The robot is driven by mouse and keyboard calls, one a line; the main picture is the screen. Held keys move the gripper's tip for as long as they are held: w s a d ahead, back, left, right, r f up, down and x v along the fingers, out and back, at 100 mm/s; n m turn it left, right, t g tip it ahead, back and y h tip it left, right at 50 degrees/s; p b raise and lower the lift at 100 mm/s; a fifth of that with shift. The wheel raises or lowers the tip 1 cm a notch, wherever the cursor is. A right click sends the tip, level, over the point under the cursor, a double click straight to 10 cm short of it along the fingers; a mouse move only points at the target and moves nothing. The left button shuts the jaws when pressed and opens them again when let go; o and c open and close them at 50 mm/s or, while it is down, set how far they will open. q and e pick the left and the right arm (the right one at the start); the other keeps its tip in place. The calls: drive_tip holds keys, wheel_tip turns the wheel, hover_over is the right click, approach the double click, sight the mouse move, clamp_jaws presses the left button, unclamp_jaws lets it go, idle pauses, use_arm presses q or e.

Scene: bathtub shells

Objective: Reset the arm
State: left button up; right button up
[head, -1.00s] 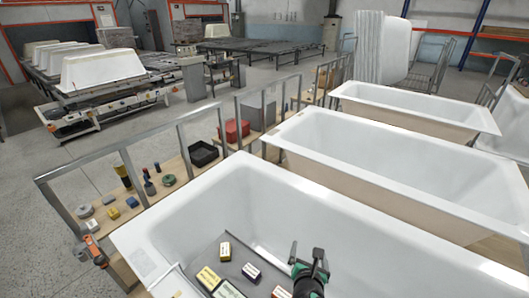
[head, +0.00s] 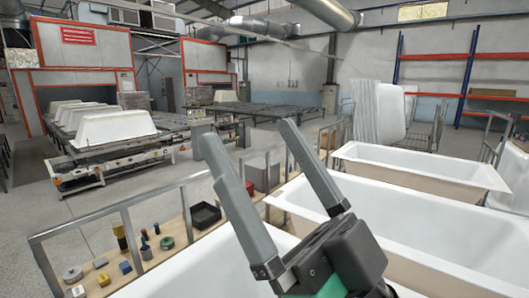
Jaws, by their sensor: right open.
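My right gripper (head: 250,142) is large in the head view, in front of the nearest bathtub shell (head: 200,262). Its two grey fingers point up and stand wide apart, with nothing between them. Its dark body and a green part show at the bottom. It hides part of the nearest shell and part of the second shell (head: 440,235). My left gripper does not show.
A wooden shelf (head: 185,242) behind metal rails holds a black tray (head: 205,215), a green round piece (head: 167,243) and small blocks. A third shell (head: 420,170) stands behind. White shells rest on a conveyor (head: 110,165) at the back left.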

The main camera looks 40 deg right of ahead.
wheel_tip(320, 180, up, 24)
drive_tip(key=p, duration=2.4)
drive_tip(key=shift+r+y+p, duration=0.25)
drive_tip(key=shift+y+p, duration=0.05)
drive_tip(key=shift+w, duration=0.1)
